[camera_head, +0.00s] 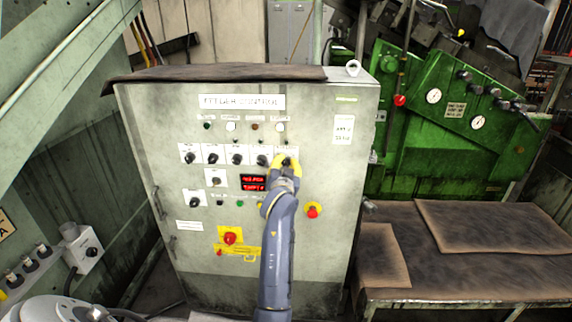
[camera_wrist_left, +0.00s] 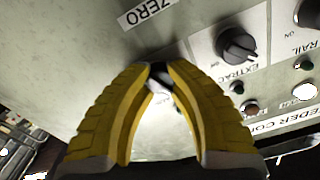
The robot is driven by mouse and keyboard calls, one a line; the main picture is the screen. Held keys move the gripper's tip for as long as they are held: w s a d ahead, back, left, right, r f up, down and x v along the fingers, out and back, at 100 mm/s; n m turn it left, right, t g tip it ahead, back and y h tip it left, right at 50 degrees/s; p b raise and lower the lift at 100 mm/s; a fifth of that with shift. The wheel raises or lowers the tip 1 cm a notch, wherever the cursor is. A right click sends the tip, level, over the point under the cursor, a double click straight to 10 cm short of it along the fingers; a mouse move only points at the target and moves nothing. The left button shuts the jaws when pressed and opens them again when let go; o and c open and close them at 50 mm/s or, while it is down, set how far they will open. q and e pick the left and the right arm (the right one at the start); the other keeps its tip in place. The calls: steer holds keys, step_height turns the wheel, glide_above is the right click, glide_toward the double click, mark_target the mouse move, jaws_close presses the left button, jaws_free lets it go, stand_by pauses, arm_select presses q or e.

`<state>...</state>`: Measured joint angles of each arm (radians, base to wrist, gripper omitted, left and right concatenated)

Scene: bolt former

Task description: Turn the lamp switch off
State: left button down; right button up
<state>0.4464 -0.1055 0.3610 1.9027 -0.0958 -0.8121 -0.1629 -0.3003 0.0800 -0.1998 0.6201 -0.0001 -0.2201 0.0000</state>
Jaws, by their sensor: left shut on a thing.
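The pale control cabinet (camera_head: 150,130) has a row of dark rotary switches across its upper front. My left gripper (camera_head: 287,164) is at the right end of this row, with its yellow fingers on the rightmost rotary switch (camera_wrist_left: 160,70). In the left wrist view, the fingers (camera_wrist_left: 162,78) stand on either side of this switch, with their tips closed on its dark handle. The fingers cover most of it, and I cannot read a lamp label on it. My right gripper is not in view.
A neighbouring rotary switch (camera_wrist_left: 237,45) is close to the fingers. A red digital display (camera_head: 253,183), a red emergency button (camera_head: 230,238) and another red button (camera_head: 313,211) are lower on the panel. A green machine (camera_head: 440,165) and a brown-topped bench (camera_head: 490,235) stand at the right.

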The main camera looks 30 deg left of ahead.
mark_target(286, 132)
arm_select(q)
steer(key=shift+n, duration=2)
steer(key=c, duration=1.1)
jaws_free()
steer(key=shift+r, duration=0.15)
step_height(286, 132, up, 10)
steer(key=shift+f, duration=0.15)
